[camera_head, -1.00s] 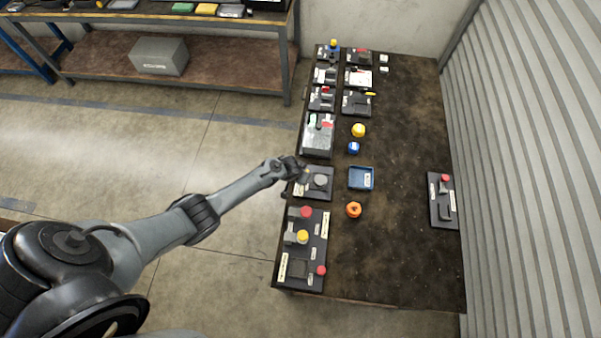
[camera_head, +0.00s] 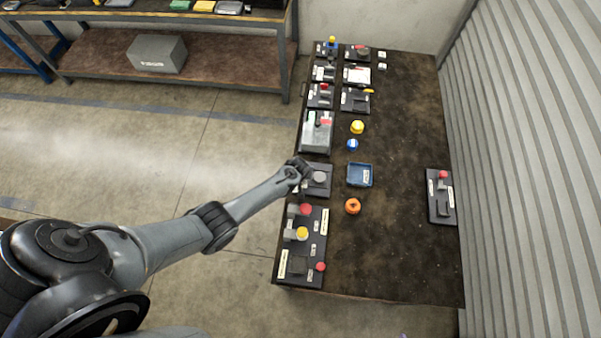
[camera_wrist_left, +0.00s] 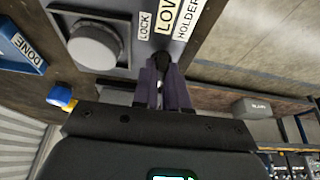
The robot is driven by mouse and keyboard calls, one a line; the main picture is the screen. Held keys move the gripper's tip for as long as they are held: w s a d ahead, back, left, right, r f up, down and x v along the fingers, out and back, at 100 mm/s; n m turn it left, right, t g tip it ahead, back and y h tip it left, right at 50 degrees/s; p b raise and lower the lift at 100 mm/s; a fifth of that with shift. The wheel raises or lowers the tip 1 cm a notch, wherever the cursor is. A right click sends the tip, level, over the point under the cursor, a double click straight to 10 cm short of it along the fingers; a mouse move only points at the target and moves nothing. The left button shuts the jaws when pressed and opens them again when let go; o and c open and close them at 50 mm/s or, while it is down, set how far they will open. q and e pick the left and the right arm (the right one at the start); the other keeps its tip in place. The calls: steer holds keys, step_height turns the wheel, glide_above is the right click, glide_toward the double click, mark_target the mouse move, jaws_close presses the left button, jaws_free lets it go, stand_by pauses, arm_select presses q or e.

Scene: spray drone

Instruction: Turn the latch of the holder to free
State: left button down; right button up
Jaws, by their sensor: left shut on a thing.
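The holder is a dark plate (camera_head: 326,192) with a grey round part on the near side of the table, in the head view. In the left wrist view its plate (camera_wrist_left: 122,30) carries a grey round disc (camera_wrist_left: 93,45) and labels reading LOCK and HOLDER. My left gripper (camera_wrist_left: 163,72) is shut on a small dark latch (camera_wrist_left: 162,57) at the plate's edge, beside the labels. In the head view my left gripper (camera_head: 305,170) covers the upper left of the holder, so the latch is hidden there. My right gripper is in neither view.
A blue tray (camera_head: 360,184) lies right of the holder, with an orange knob (camera_head: 353,206) in front and blue and yellow caps behind. A panel with red and yellow knobs (camera_head: 317,222) stands nearer. The table's right middle is mostly clear.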

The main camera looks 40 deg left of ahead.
arm_select(q)
steer(key=shift+s+a+f, duration=0.1)
steer(key=shift+s+f, duration=0.1)
steer(key=shift+f, duration=0.05)
steer(key=c, duration=1.2)
jaws_free()
steer(key=shift+w, duration=0.1)
steer(key=shift+o, duration=0.2)
steer(key=shift+r, duration=0.15)
steer(key=shift+w, duration=0.1)
steer(key=shift+r, duration=0.1)
steer(key=shift+d+r+p, duration=0.2)
steer(key=shift+r+p, duration=0.15)
steer(key=shift+r, duration=0.1)
steer(key=p+v, duration=0.2)
steer(key=v, duration=0.7)
steer(key=shift+s+r+p, duration=0.3)
